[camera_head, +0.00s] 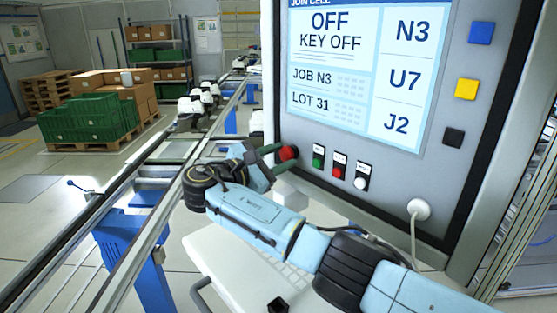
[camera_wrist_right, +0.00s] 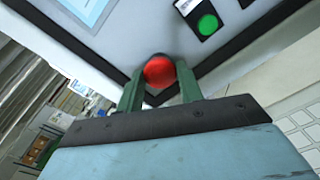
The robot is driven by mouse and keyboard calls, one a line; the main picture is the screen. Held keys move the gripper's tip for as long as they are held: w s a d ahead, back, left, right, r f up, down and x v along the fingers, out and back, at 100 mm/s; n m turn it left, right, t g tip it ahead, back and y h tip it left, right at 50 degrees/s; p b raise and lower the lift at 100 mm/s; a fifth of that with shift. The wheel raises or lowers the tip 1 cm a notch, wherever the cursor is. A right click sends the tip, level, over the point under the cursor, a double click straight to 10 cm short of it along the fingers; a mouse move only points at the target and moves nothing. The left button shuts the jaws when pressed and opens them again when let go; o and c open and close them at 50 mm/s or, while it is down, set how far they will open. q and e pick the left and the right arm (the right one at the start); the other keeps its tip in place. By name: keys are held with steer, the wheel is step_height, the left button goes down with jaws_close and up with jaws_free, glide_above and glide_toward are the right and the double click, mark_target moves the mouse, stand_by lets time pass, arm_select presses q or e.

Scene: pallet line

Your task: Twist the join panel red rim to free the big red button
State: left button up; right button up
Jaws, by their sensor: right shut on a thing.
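The big red button (camera_head: 288,153) is at the lower left of the grey join panel (camera_head: 300,105). Its red face also shows in the right wrist view (camera_wrist_right: 159,71). My right gripper (camera_head: 278,156) reaches it from the left, and its two green fingers are shut on the red button, one on each side, as the right wrist view (camera_wrist_right: 160,88) shows. The red rim cannot be told apart from the button face. The panel screen (camera_head: 345,75) reads OFF and KEY OFF. My left gripper is not in view.
Right of the button are small green (camera_head: 318,156), red (camera_head: 339,165) and white (camera_head: 362,175) controls. A white plug (camera_head: 419,209) with a cable sits at the lower right of the panel. A conveyor (camera_head: 150,205) runs on the left, with green crates (camera_head: 88,118) beyond it.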

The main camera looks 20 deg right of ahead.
steer(key=shift+m+b, duration=0.7)
steer(key=shift+m, duration=0.8)
steer(key=o, duration=1)
steer(key=shift+r, duration=0.1)
step_height(320, 180, up, 9)
steer(key=shift+b, duration=1.05)
steer(key=shift+r, duration=0.4)
